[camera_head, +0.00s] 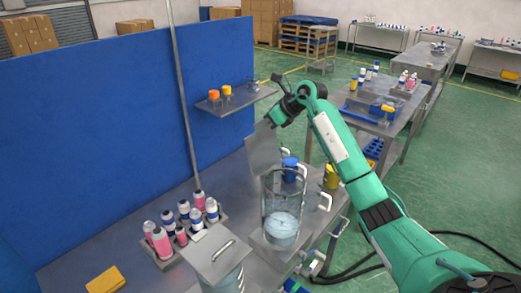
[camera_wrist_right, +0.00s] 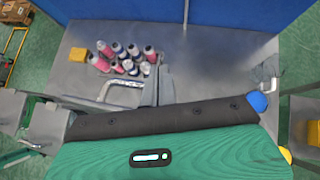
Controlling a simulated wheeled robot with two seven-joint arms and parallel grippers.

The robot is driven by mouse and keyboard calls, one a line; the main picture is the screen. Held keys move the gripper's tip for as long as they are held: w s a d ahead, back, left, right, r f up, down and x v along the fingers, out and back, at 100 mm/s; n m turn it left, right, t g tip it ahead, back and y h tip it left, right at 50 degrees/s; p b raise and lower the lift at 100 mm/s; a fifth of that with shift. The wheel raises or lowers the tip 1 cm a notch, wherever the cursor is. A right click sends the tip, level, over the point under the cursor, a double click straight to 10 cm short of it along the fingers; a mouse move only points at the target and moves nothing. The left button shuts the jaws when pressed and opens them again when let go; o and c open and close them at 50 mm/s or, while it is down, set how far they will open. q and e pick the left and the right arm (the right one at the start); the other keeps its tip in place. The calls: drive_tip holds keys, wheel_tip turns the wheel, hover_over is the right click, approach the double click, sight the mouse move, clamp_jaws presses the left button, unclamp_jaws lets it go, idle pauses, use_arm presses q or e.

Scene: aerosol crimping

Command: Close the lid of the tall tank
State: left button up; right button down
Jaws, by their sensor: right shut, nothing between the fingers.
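The tall tank (camera_head: 282,212) is a clear cylinder with pale liquid at the bottom, standing on the steel bench in the head view. A flat grey plate, which looks like its lid (camera_head: 263,150), stands steeply raised behind and left of the tank's mouth, so the tank is open at the top. My right gripper (camera_head: 271,121) is shut and empty, close to the plate's upper edge; I cannot tell if they touch. In the right wrist view my own green and black arm parts cover the lower half. My left gripper is out of view.
A tank with a closed, handled lid (camera_head: 213,258) stands nearer on the bench. Pink and white cans (camera_head: 163,243) stand left of it. A yellow block (camera_head: 105,281) lies front left. Blue (camera_head: 290,168) and yellow (camera_head: 331,177) containers are behind the tank. A blue partition (camera_head: 90,130) borders the bench.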

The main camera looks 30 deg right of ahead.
sight(273, 137)
drive_tip(key=shift+s+d+f+b, duration=0.1)
drive_tip(key=shift+s+d+b, duration=0.1)
drive_tip(key=shift+s, duration=0.35)
drive_tip(key=shift+s+d+f+b, duration=0.1)
drive_tip(key=shift+s+d+b, duration=0.05)
drive_tip(key=shift+s, duration=0.4)
drive_tip(key=shift+s+d+f, duration=0.1)
drive_tip(key=shift+s+d, duration=0.15)
drive_tip(key=shift+s, duration=0.1)
drive_tip(key=shift+s+d+b, duration=0.2)
drive_tip(key=shift+s+b, duration=0.3)
drive_tip(key=shift+s, duration=0.3)
drive_tip(key=shift+s+d+b, duration=0.2)
drive_tip(key=shift+s+b, duration=0.15)
drive_tip(key=shift+s, duration=0.25)
drive_tip(key=shift+s+d+b, duration=0.2)
drive_tip(key=shift+s+b, duration=0.1)
drive_tip(key=shift+s, duration=0.25)
drive_tip(key=s+d+r+p, duration=0.1)
drive_tip(key=s+r, duration=0.2)
drive_tip(key=r, duration=0.2)
drive_tip(key=shift+r+p, duration=0.15)
drive_tip(key=shift+p, duration=0.15)
